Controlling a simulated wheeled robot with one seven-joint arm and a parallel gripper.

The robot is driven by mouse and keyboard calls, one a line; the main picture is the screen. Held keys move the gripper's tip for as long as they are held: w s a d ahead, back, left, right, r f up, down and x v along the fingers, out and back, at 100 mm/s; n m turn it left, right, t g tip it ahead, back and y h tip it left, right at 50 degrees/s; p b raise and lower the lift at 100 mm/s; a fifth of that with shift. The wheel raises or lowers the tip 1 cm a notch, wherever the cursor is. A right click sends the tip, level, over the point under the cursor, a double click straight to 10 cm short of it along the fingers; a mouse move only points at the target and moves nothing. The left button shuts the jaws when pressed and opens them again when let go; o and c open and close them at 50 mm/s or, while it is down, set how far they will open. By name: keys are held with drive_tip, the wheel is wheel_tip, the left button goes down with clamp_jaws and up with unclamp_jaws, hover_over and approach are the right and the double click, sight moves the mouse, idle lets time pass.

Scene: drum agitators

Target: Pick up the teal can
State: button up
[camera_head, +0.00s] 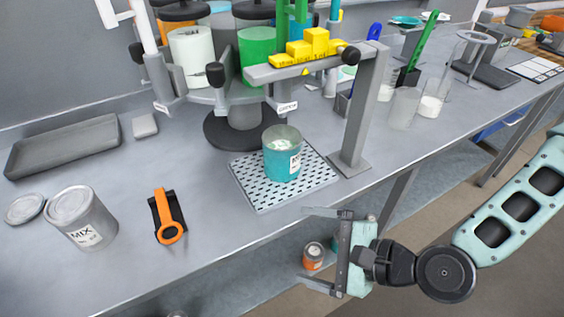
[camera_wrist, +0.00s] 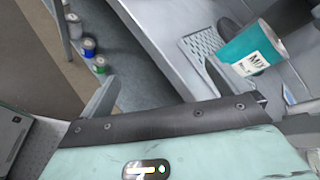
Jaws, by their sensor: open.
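The teal can (camera_head: 281,158) stands upright on a perforated grey tray (camera_head: 262,197) near the front edge of the bench. It has a white label and a pale top surface. In the wrist view the teal can (camera_wrist: 251,50) shows at the upper right, with its label reading MIX. My gripper (camera_head: 312,250) is open and empty. It is in front of the bench edge, below and to the right of the can, and its fingers do not touch the can. In the wrist view its fingers (camera_wrist: 180,100) show spread apart.
A grey post (camera_head: 358,115) with a crossbar holding yellow blocks (camera_head: 305,48) rises right beside the tray. An orange can (camera_head: 314,256) sits on the lower shelf.

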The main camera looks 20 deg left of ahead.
drive_tip(key=w+r+m+t+y, duration=0.2)
drive_tip(key=w+m+t, duration=0.15)
drive_tip(key=m, duration=0.35)
drive_tip(key=m+t+b, duration=0.2)
drive_tip(key=m+t, duration=0.4)
drive_tip(key=m, duration=0.1)
approach(292, 162)
drive_tip(key=shift+g+h, duration=0.25)
drive_tip(key=shift+h, duration=0.15)
drive_tip(key=p+x, duration=0.1)
drive_tip(key=x, duration=0.2)
drive_tip(key=p+x, duration=0.1)
drive_tip(key=x, duration=0.1)
drive_tip(key=p+x, duration=0.1)
drive_tip(key=x, duration=0.2)
drive_tip(key=shift+w+a+r+p, duration=0.15)
drive_tip(key=shift+a+r+p, duration=0.1)
drive_tip(key=shift+r+p, duration=0.15)
drive_tip(key=p+x, duration=0.2)
drive_tip(key=x, duration=0.3)
drive_tip(key=shift+w, duration=0.2)
drive_tip(key=shift+w+a+f, duration=0.15)
drive_tip(key=shift+w+a, duration=0.05)
drive_tip(key=shift+a, duration=0.05)
drive_tip(key=c, duration=1.4)
drive_tip(key=shift+r, duration=0.2)
